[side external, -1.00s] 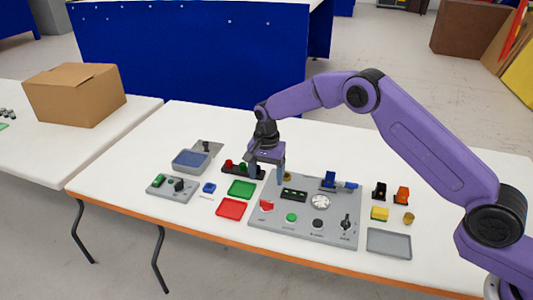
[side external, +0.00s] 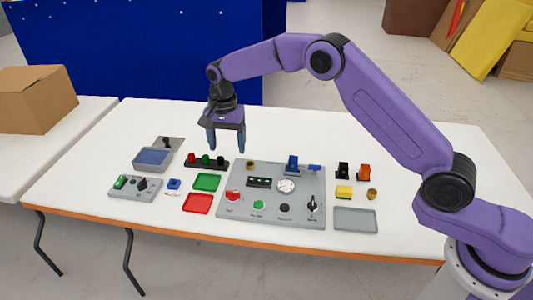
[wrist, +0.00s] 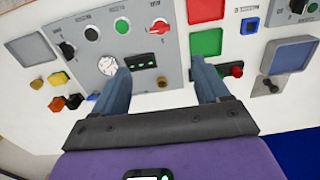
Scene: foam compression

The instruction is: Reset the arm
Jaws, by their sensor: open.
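My gripper (side external: 227,144) is open and empty, fingers pointing down, above the table behind the grey control panel (side external: 240,208). In the wrist view its two fingers (wrist: 162,84) are spread apart with nothing between them. The panel carries a red control (side external: 233,196), a green button (side external: 258,204), a black knob (side external: 312,206), a white dial (side external: 286,186) and a blue device (side external: 293,165). A yellow block with a darker top or base (side external: 343,192) stands right of the panel, beside a small brass cylinder (side external: 372,194).
A green tray (side external: 206,182) and red tray (side external: 197,203) lie left of the panel. A grey tray (side external: 355,219) lies at front right. A dark strip with red, green and black knobs (side external: 206,162) is near my gripper. The back of the white table (side external: 390,130) is clear.

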